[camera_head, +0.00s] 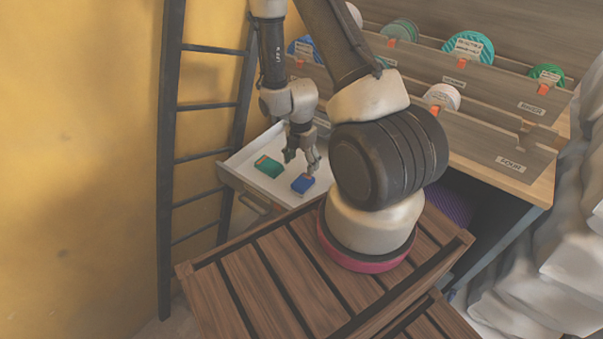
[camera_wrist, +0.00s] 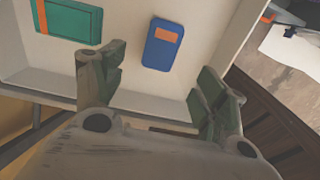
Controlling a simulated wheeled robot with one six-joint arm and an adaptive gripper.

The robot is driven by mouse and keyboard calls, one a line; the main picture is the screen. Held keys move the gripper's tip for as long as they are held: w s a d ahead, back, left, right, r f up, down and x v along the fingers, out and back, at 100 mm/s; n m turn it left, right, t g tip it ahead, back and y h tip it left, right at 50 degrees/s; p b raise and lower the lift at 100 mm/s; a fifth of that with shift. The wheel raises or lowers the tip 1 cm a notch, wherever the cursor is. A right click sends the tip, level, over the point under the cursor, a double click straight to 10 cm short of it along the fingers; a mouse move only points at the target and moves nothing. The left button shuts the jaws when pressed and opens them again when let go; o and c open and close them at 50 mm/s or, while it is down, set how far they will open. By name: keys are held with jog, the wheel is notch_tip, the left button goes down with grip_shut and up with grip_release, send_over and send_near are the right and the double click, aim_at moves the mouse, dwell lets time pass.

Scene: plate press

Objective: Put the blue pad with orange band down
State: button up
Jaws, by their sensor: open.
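The blue pad with orange band (camera_head: 303,184) lies flat in the white tray-like drawer (camera_head: 232,163). It also shows in the wrist view (camera_wrist: 162,46), with its orange band near the upper end. My gripper (camera_head: 302,161) is open above the drawer, close to the blue pad. In the wrist view the two fingers (camera_wrist: 160,92) are spread wide, with the pad beyond them and nothing held between them. The pad appears apart from both fingers.
A green pad with an orange band (camera_head: 268,166) lies left of the blue pad in the drawer. A dark ladder (camera_head: 167,160) stands to the left. A wooden rack (camera_head: 490,95) with labelled slots and round plates is at the right. The drawer's walls surround the pads.

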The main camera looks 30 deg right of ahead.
notch_tip(320, 180, up, 25)
jog(key=a+m+t, duration=0.1)
jog(key=m+t, duration=0.1)
jog(key=m, duration=0.7)
jog(key=s+a+r+m+t, duration=0.1)
jog(key=s+r+m+t, duration=0.1)
jog(key=s+r+m, duration=1.1)
jog(key=s+r, duration=0.3)
jog(key=r, duration=0.2)
jog(key=shift+s+a, duration=0.25)
jog(key=shift+s, duration=0.1)
jog(key=shift+o, duration=0.4)
